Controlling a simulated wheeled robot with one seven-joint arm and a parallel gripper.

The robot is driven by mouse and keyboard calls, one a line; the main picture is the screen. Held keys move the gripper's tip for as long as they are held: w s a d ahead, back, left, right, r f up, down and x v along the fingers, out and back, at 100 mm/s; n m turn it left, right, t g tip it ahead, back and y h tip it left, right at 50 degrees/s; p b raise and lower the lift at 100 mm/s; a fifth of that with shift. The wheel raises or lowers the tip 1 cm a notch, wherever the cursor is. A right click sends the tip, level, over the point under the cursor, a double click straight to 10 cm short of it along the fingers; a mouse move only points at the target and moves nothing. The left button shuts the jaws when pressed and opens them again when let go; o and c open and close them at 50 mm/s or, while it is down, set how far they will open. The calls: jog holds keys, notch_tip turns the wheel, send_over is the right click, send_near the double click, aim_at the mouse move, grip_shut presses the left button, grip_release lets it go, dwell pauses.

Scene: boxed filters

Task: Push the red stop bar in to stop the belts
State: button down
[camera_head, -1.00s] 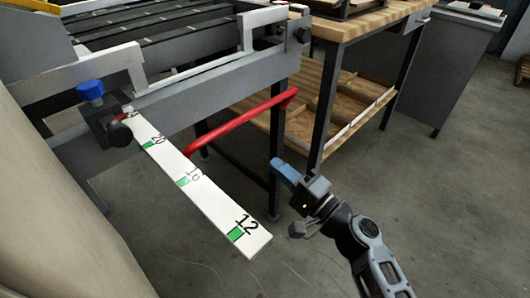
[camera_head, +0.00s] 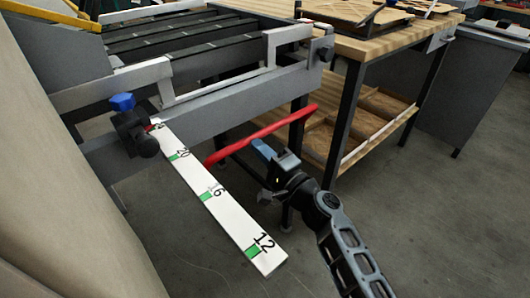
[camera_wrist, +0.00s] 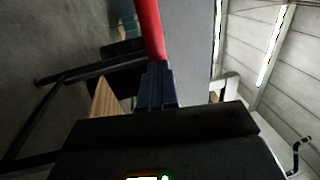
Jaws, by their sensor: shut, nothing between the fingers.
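The red stop bar (camera_head: 262,136) runs along the front of the belt machine, below its grey frame. In the wrist view the red bar (camera_wrist: 149,28) stands straight ahead of my fingertips. My gripper (camera_head: 263,148) has blue fingertips that are shut and empty. In the head view they overlap the near side of the bar's middle. In the wrist view the shut fingers (camera_wrist: 156,82) meet the lower end of the visible red bar; I cannot tell whether they touch it. The belts (camera_head: 180,45) lie on top of the machine.
A white scale strip (camera_head: 215,200) with green marks sticks out toward me, left of my gripper. A blue knob (camera_head: 122,102) sits at its far end. A wooden workbench (camera_head: 385,40) with a lower shelf stands to the right. The floor at right is clear.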

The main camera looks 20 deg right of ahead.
aim_at(251, 137)
jog(key=w+r+g+p, duration=0.1)
jog(key=p, duration=0.4)
jog(key=w+r+g+p, duration=0.1)
jog(key=p, duration=0.5)
jog(key=shift+w+a+r+h, duration=0.1)
jog(key=shift+a+r+h, duration=0.25)
jog(key=shift+r+h, duration=0.05)
jog(key=shift+w+r+g+p, duration=0.1)
jog(key=shift+w+g+p, duration=0.15)
jog(key=shift+p, duration=0.2)
jog(key=shift+w+a, duration=0.25)
jog(key=shift+w, duration=0.2)
jog(key=shift+w+r, duration=0.1)
jog(key=shift+r, duration=0.1)
jog(key=shift+r, duration=0.1)
